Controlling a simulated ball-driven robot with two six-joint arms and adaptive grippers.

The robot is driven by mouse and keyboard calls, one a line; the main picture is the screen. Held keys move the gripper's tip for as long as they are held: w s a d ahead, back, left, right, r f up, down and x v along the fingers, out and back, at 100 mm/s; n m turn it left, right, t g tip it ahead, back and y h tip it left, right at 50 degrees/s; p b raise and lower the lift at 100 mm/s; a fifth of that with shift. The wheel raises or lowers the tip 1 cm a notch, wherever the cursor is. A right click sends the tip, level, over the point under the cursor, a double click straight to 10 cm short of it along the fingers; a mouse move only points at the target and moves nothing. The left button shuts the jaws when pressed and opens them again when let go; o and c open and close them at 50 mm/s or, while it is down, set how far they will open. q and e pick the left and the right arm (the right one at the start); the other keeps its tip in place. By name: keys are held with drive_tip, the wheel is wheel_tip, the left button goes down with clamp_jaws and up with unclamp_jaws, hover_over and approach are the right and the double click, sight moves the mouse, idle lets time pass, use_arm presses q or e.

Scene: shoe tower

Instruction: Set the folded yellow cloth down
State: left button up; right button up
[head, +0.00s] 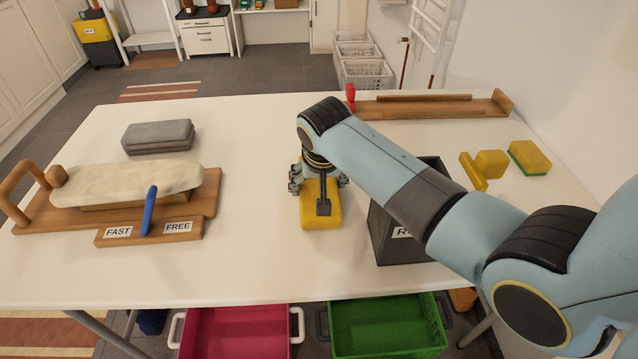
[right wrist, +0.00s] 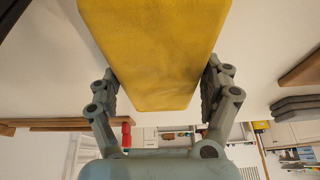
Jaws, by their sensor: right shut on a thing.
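The folded yellow cloth (head: 321,216) is a thick yellow block at the middle of the white table. My right gripper (head: 318,187) is above it, shut on it with a finger on each side. In the right wrist view the cloth (right wrist: 155,45) fills the top middle between the two fingers of my right gripper (right wrist: 161,84). I cannot tell whether the cloth's underside touches the table. My left gripper is not in view.
A dark bin (head: 385,238) stands just right of the cloth, partly behind my arm. A wooden stand (head: 60,222) with a blue lever (head: 149,210) is at left, a grey folded stack (head: 158,137) behind it. Yellow sponges (head: 528,158) lie at right. White table (head: 250,190) left of the cloth is clear.

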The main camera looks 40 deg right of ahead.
drive_tip(key=shift+a, duration=0.1)
drive_tip(key=shift+f, duration=0.1)
drive_tip(key=o, duration=1)
drive_tip(key=shift+o, duration=0.9)
drive_tip(key=p+v, duration=0.1)
drive_tip(key=v, duration=1.1)
drive_tip(key=shift+p, duration=0.35)
